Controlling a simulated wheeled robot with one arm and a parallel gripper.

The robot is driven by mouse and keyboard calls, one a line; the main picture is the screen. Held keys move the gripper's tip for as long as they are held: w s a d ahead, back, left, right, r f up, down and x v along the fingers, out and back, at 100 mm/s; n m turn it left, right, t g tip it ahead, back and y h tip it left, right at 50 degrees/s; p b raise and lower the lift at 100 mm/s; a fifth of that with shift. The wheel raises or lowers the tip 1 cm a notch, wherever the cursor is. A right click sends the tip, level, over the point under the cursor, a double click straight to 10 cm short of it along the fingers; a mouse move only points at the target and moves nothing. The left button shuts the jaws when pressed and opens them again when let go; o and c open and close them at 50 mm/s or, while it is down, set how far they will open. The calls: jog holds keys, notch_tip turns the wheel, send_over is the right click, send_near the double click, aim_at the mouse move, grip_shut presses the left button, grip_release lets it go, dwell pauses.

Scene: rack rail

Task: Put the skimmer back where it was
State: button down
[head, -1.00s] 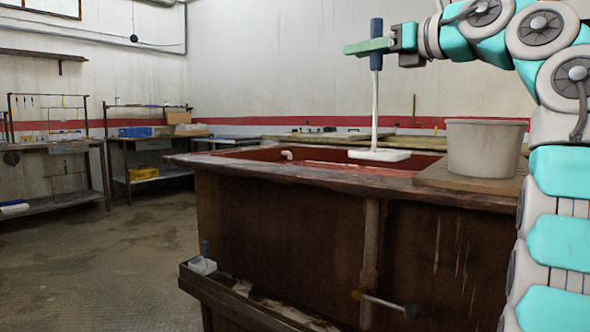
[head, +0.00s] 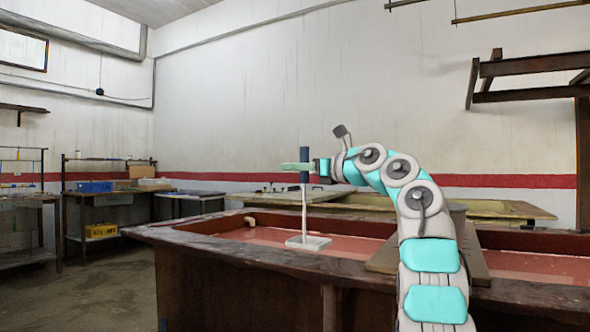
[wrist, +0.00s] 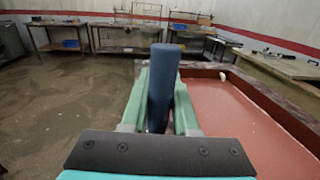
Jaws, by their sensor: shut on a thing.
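The skimmer has a dark blue handle (head: 304,155), a thin white shaft (head: 304,209) and a flat white plate (head: 308,242) at its lower end. My gripper (head: 304,166), with green fingers, is shut on the blue handle and holds the skimmer upright. In the head view the plate appears over the near part of the red vat (head: 360,246); I cannot tell whether it touches anything. In the wrist view the blue handle (wrist: 163,85) stands between the fingers and the plate is hidden.
The vat's dark wooden rim (head: 230,254) runs along the front. A wooden rack (head: 530,95) hangs on the right wall. The floor at left (head: 110,290) is clear.

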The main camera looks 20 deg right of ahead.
jog(key=shift+w+f+b, duration=0.15)
jog(key=shift+f+b, duration=0.35)
jog(key=shift+f, duration=0.4)
jog(key=shift+w+f+b, duration=0.15)
jog(key=shift+f+b, duration=0.3)
jog(key=shift+f, duration=0.4)
jog(key=shift+d+f, duration=0.1)
jog(key=shift+f, duration=0.15)
jog(key=c, duration=0.7)
grip_release()
jog(key=b+v, duration=0.2)
jog(key=v, duration=1)
